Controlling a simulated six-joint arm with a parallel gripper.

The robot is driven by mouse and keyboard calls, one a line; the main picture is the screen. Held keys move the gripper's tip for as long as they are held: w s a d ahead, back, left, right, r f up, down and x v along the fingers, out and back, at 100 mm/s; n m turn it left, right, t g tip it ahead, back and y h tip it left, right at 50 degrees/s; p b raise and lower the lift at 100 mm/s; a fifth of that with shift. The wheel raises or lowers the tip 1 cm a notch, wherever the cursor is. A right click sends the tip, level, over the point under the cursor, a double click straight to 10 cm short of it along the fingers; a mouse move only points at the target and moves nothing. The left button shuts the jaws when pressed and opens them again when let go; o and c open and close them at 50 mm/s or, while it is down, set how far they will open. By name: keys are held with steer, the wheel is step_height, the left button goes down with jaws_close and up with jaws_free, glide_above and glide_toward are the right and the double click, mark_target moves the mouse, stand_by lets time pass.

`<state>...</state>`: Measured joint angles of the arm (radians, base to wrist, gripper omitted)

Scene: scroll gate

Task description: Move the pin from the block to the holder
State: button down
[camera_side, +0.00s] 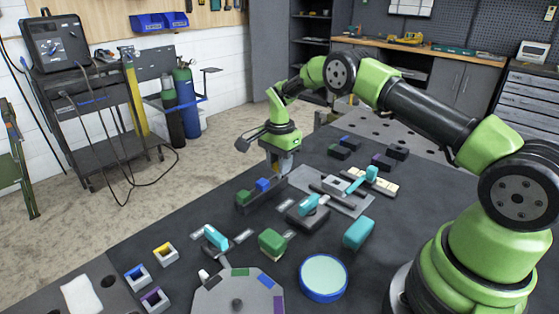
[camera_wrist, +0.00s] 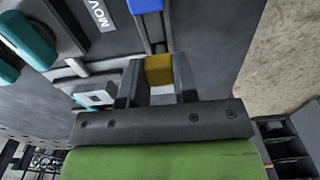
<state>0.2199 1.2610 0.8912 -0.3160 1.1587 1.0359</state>
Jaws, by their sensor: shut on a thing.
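My gripper (camera_side: 283,165) is low over the far end of a dark rail block (camera_side: 262,198) in the side view. In the wrist view my gripper (camera_wrist: 157,78) is shut on a yellow piece (camera_wrist: 158,69), which may be the pin. A green piece (camera_side: 243,197) and a blue piece (camera_side: 263,184) sit on the rail block; the blue piece also shows in the wrist view (camera_wrist: 145,6). The yellow piece's lower end is hidden, so I cannot tell if it is still seated. Small grey square holders with blue (camera_side: 137,277), yellow (camera_side: 163,252) and purple (camera_side: 154,299) marks stand at the front left.
Cyan-handled fixtures (camera_side: 312,203) stand close right of the rail block. A green-topped block (camera_side: 272,242), a cyan block (camera_side: 358,233), a round blue-rimmed dish (camera_side: 323,276) and a grey dial plate (camera_side: 237,297) occupy the front. Dark blocks (camera_side: 345,147) stand at the back.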

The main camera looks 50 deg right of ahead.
steer(key=shift+f, duration=1.05)
steer(key=shift+c, duration=1.7)
jaws_free()
steer(key=shift+r, duration=3.5)
